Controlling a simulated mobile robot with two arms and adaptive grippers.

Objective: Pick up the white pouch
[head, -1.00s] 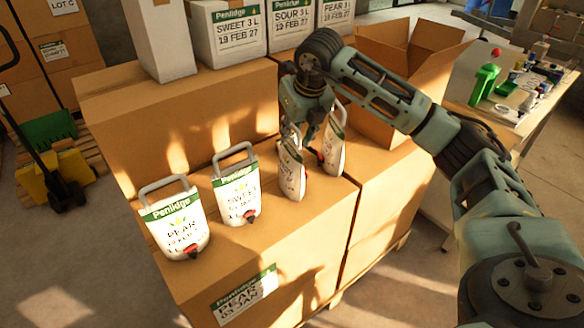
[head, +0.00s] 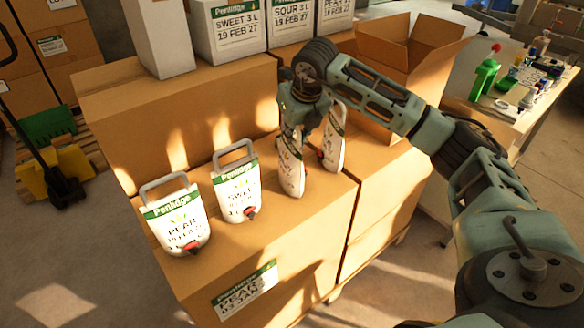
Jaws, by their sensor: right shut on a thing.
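Several white pouches with green Penlidge bands and red taps stand on a brown carton (head: 268,225). The pear pouch (head: 178,218) is at the left, with the sweet pouch (head: 236,188) beside it; both have grey handles. A third pouch (head: 290,168) stands further right, turned and seen at a slant. A fourth pouch (head: 334,140) stands right of it, partly behind my gripper. My right gripper (head: 298,134) points down and is shut at the top of the third pouch, whose handle it hides. That pouch's base looks to be at the carton top. My left gripper is out of view.
A taller carton (head: 180,100) rises behind the pouches, with white boxes (head: 228,35) on it. An open carton (head: 410,60) stands behind my right arm. A bench (head: 520,105) with green bottles is at the far right.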

